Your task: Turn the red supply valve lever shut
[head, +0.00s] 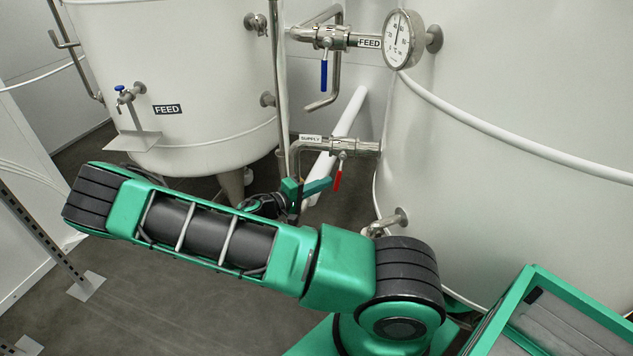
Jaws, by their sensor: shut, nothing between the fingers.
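The red supply valve lever (338,178) hangs straight down from its valve on the steel pipe, just right of the white SUPPLY label (311,138). The lever stands across the line of the pipe, which runs level here into the large tank at the right. My gripper (328,185) is shut and empty. Its teal fingers point right, with the tips close to the left side of the lever. I cannot tell whether they touch it. My own arm crosses the lower part of the view and hides part of the floor.
A blue feed valve lever (324,75) hangs above, near a round gauge (403,39). The left feed tank (180,80) carries a small blue tap (126,92) over a shelf. A vertical pipe (280,80) and a slanted white pipe (340,130) stand close to my gripper.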

